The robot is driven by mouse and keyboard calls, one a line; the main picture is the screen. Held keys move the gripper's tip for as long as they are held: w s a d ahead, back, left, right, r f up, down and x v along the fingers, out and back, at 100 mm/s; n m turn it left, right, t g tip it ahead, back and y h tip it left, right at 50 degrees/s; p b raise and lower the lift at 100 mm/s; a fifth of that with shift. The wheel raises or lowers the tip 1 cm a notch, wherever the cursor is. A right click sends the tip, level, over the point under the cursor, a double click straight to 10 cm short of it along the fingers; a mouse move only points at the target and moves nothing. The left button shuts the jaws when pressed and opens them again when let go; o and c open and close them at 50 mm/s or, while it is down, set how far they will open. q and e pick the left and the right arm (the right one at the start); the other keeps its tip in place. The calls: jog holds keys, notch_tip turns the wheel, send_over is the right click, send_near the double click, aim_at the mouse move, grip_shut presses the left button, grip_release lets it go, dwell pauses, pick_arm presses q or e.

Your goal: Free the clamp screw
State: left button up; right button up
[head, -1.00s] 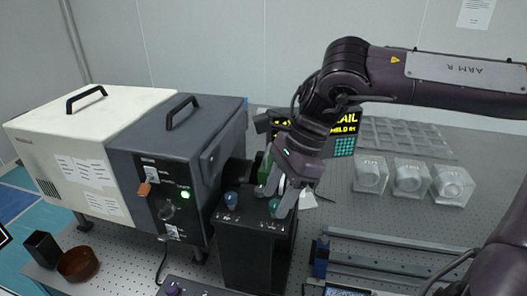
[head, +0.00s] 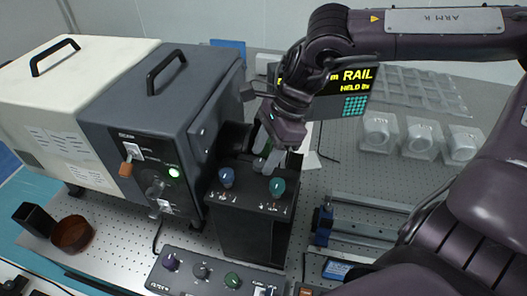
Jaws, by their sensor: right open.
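My right gripper (head: 266,162) points down behind the black box with two knobs, its fingers apart and nothing clearly held. A teal knob (head: 277,186) and a blue knob (head: 226,177) stand on top of the black box (head: 245,232), nearer the camera than the fingertips. A greenish part (head: 261,138) shows partly behind the fingers. I cannot tell which part is the clamp screw; the gripper may hide it. My left gripper is out of view.
A dark grey housing (head: 150,115) with a lever and green light stands left. A display (head: 352,88) is behind the gripper. Clear mounts (head: 420,138) stand right, near a rail (head: 365,222). A control panel (head: 210,272) lies in front.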

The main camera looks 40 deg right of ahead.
jog(key=shift+a+f, duration=0.1)
jog(key=shift+f, duration=0.3)
jog(key=shift+a+f, duration=0.15)
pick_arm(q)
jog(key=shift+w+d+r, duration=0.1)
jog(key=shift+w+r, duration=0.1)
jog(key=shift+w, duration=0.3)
